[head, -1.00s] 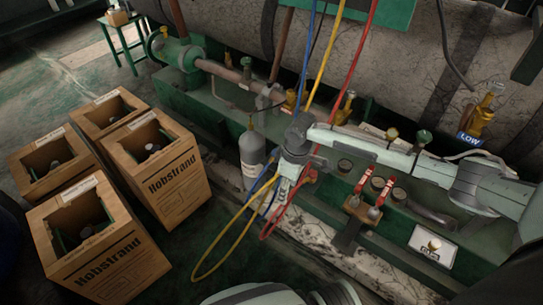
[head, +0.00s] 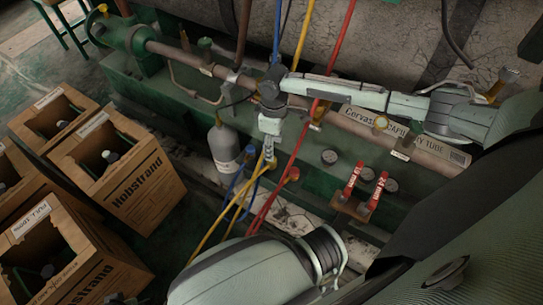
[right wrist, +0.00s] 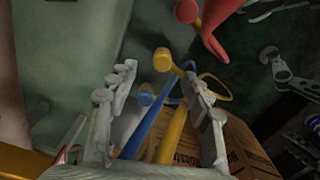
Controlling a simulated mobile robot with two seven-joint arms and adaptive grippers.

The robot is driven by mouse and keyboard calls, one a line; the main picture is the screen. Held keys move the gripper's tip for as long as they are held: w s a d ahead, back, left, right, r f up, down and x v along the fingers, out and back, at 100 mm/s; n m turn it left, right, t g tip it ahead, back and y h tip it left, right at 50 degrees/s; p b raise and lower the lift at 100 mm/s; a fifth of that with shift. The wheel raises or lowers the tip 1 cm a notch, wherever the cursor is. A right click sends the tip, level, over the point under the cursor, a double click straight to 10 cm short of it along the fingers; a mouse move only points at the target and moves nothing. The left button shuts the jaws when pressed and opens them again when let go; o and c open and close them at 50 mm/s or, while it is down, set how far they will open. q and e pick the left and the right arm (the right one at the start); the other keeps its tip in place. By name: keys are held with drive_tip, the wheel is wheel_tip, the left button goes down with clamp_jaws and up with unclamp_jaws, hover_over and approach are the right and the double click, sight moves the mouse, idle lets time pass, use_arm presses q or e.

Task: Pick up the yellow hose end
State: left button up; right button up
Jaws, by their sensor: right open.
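The yellow hose (head: 213,232) hangs from above, passes behind my right arm and loops down beside the machine in the head view. Its yellow end (right wrist: 164,60) shows in the right wrist view at the fingertips, close to the right-hand finger. My right gripper (head: 268,148) points down above the hose ends, and its jaws are open in the right wrist view (right wrist: 160,78). The blue hose end (right wrist: 147,95) lies between the fingers, beside the yellow hose. The red hose end (right wrist: 187,10) is beyond the fingertips. Contact with the yellow end is unclear. My left gripper is out of view.
A grey cylinder (head: 223,148) stands close left of my right gripper. Open Hobstrand boxes (head: 128,178) stand at left. The green machine base (head: 205,105) carries a pipe, gauges and red-handled valves (head: 353,180). Dark floor lies between boxes and machine.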

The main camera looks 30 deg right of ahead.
wheel_tip(320, 180, down, 2)
drive_tip(key=shift+f+b, duration=0.15)
drive_tip(key=shift+b, duration=0.9)
drive_tip(key=shift+f+b, duration=0.3)
drive_tip(key=shift+b, duration=0.1)
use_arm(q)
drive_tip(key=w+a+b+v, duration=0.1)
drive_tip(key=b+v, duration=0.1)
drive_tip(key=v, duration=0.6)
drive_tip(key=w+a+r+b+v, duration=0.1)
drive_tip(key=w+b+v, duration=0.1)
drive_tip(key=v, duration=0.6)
use_arm(e)
drive_tip(key=f, duration=0.2)
drive_tip(key=shift+a+f, duration=0.25)
drive_tip(key=shift+f, duration=0.1)
drive_tip(key=shift+f+b, duration=0.3)
drive_tip(key=shift+b, duration=0.15)
drive_tip(key=shift+f+b, duration=0.55)
drive_tip(key=shift+b, duration=0.15)
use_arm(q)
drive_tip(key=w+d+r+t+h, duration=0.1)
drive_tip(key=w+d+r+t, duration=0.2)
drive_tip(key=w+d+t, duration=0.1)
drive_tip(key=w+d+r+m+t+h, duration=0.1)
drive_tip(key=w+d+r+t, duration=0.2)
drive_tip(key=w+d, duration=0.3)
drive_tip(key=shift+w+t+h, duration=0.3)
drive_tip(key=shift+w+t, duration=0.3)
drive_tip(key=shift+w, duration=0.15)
